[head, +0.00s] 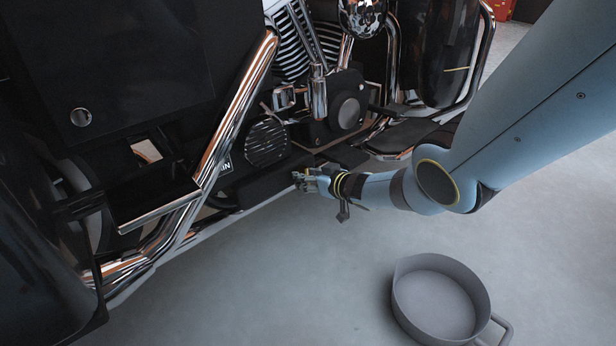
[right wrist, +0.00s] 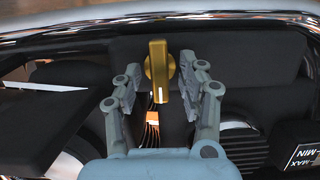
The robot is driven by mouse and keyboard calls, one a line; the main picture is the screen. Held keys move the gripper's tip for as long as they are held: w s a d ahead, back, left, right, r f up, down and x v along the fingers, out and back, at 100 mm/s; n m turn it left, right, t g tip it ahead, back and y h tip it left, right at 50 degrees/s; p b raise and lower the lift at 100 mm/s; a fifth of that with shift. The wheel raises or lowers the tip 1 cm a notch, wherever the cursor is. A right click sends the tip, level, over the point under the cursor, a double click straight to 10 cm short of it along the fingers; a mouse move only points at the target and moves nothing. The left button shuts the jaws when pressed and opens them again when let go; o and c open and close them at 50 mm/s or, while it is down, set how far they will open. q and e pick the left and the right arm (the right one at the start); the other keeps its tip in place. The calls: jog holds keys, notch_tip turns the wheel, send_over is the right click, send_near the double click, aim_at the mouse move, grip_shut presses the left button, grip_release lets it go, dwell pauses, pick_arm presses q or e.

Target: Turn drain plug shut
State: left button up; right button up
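The drain plug (right wrist: 160,70) shows in the right wrist view as a gold knob with a flat upright handle and a small white mark near its lower end. My right gripper (right wrist: 161,85) is open, with one finger on each side of the plug's handle and visible gaps between. In the head view my right gripper (head: 308,181) is at the lower side of the motorcycle (head: 265,140), where the plug is hidden. My left gripper is not in view.
A round grey drain pan (head: 440,298) with a handle stands on the floor at the lower right. Chrome pipes (head: 235,115) run along the motorcycle near my gripper. The grey floor (head: 270,290) in front is clear.

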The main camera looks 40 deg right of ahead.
jog(key=a+v, duration=0.1)
jog(key=v, duration=1.1)
jog(key=shift+d, duration=0.45)
